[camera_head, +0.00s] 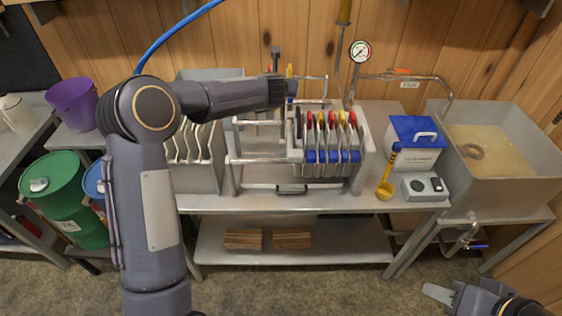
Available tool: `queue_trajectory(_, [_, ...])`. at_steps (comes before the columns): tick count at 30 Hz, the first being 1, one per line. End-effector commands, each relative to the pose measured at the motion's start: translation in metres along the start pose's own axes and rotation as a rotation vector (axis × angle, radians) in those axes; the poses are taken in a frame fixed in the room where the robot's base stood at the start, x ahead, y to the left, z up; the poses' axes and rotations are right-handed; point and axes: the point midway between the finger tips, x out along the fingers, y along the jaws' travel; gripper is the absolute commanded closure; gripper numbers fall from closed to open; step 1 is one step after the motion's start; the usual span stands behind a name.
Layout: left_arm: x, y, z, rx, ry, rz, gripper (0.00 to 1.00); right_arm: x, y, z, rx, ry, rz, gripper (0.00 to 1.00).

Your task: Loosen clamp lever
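The filter press (365,150) stands on the metal bench, with a row of plates with red, yellow, black and blue parts. An upright grey lever with a dark top (276,56) shows behind the press's left end. It may be the clamp lever; I cannot tell for certain. My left arm reaches across from the lower left, and my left gripper (287,88) is just in front of this lever. Its fingers are mostly hidden, so contact is unclear. My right gripper (438,293) is low at the bottom right, away from the press and holding nothing visible; its finger gap is unclear.
A blue-lidded box (413,158), a yellow ladle (384,190) and a small grey device (424,187) sit right of the press. A metal basin (530,170) stands farther right. A pressure gauge (360,51) rises behind. Green drum (62,190) and purple bucket (72,103) are left.

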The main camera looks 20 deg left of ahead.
Motion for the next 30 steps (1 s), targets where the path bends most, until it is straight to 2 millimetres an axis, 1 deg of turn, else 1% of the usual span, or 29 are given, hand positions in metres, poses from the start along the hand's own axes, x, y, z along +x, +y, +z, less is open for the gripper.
queue_trajectory(24, [0.000, 0.000, -0.001, 0.000, 0.000, 0.000, 1.00, 0.001, 0.000, 0.000, 0.000, 0.000, 0.000, 0.64])
queue_trajectory(28, [-0.003, 0.003, 0.004, 0.000, -0.001, 0.000, 1.00, -0.003, -0.001, -0.002, 0.000, 0.000, 0.000, 0.64])
queue_trajectory(30, [-0.006, 0.006, 0.009, -0.001, -0.001, 0.000, 1.00, -0.007, -0.003, -0.004, 0.000, 0.000, 0.000, 0.64])
